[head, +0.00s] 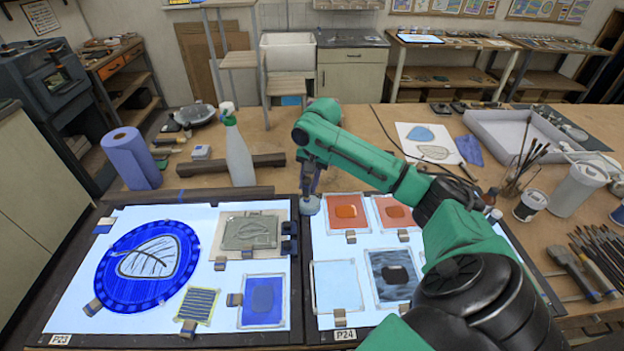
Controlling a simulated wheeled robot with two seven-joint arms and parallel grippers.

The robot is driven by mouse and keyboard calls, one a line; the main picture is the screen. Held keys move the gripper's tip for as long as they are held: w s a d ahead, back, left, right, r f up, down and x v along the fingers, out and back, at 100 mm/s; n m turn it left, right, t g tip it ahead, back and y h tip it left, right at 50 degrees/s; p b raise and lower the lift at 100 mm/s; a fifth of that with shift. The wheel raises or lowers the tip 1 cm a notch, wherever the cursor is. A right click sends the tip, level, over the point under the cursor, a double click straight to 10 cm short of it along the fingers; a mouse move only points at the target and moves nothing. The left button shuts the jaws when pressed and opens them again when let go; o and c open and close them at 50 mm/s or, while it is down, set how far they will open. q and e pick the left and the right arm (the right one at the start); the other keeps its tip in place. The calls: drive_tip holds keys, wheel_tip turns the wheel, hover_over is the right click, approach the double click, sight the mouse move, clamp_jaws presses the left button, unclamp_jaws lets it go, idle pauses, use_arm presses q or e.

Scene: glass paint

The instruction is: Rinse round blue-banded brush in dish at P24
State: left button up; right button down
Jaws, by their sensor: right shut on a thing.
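My right arm reaches in from the lower right. Its gripper (310,184) points down at the left edge of the P24 light panel (325,247). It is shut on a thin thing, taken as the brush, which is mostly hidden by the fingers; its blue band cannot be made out. A small round grey dish (311,206) is just below the fingertips, at the panel's top left corner. Whether the brush tip touches the dish cannot be told. The P24 label (345,335) is at the panel's front edge. My left gripper is not in view.
Glass samples, including an orange one (346,211), lie on P24. The P23 panel (75,315) at left holds a blue disc (146,265). A spray bottle (239,155) and blue roll (131,158) stand behind. A brush jar (512,188) and several loose brushes (598,252) are at right.

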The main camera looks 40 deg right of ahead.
drive_tip(key=shift+s+d, duration=0.4)
drive_tip(key=shift+d, duration=0.2)
drive_tip(key=shift+w+a, duration=0.45)
drive_tip(key=shift+a, duration=0.15)
drive_tip(key=shift+s+d, duration=0.45)
drive_tip(key=shift+d, duration=0.1)
drive_tip(key=shift+w+a, duration=0.45)
drive_tip(key=shift+a, duration=0.1)
drive_tip(key=shift+s+d, duration=0.3)
drive_tip(key=shift+d, duration=0.05)
drive_tip(key=shift+s+a+r, duration=0.15)
drive_tip(key=shift+a+r, duration=0.05)
drive_tip(key=shift+r, duration=0.4)
drive_tip(key=shift+s+a+r, duration=0.15)
drive_tip(key=shift+a+r, duration=0.05)
drive_tip(key=shift+r, duration=0.35)
drive_tip(key=shift+s+a+r, duration=0.15)
drive_tip(key=shift+s+r, duration=0.2)
drive_tip(key=shift+r, duration=0.3)
wheel_tip(320, 180, up, 3)
drive_tip(key=shift+w+r, duration=0.1)
drive_tip(key=shift+r, duration=0.65)
